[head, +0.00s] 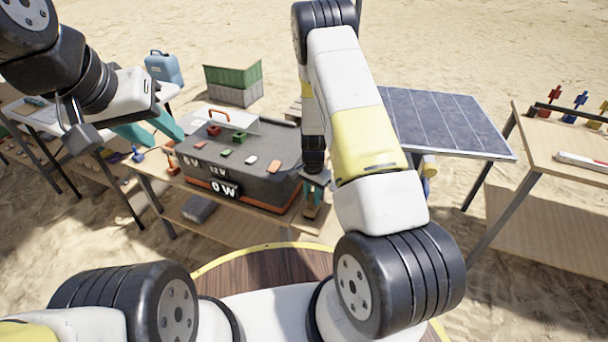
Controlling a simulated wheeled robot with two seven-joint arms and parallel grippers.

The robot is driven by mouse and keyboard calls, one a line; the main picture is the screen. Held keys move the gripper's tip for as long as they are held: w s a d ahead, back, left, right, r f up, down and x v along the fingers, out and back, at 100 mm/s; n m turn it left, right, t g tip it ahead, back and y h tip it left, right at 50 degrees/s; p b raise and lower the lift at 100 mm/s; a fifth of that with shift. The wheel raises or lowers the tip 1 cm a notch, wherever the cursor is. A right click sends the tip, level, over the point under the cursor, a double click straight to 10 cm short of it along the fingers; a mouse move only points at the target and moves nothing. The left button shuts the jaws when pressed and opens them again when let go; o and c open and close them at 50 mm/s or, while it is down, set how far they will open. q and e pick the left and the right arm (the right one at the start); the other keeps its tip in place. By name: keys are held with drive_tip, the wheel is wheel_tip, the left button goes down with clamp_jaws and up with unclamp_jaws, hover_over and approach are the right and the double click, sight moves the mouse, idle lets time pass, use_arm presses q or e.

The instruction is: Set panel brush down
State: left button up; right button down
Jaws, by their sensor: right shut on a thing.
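My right gripper (314,193) hangs down at the right end of the wooden workbench, beside the dark console. It is shut on a small brownish thing, which I take to be the panel brush (311,211). Most of the brush is hidden by the fingers, and I cannot tell whether it touches the bench top. The tilted blue solar panel (440,120) stands to the right, behind my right arm. My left gripper (150,130) is at the left with its teal fingers apart and nothing seen between them, above the bench's left part.
The dark console (270,185) with coloured blocks and a "0 W" display fills the bench's middle. Small tools lie at its left. A green and grey crate (233,82) and a blue canister (164,69) stand behind. A wooden table (560,135) with small figures is at right.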

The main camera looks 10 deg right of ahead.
drive_tip(key=shift+f, duration=0.15)
drive_tip(key=c, duration=1.2)
unclamp_jaws()
wheel_tip(320, 180, up, 12)
drive_tip(key=shift+r, duration=0.2)
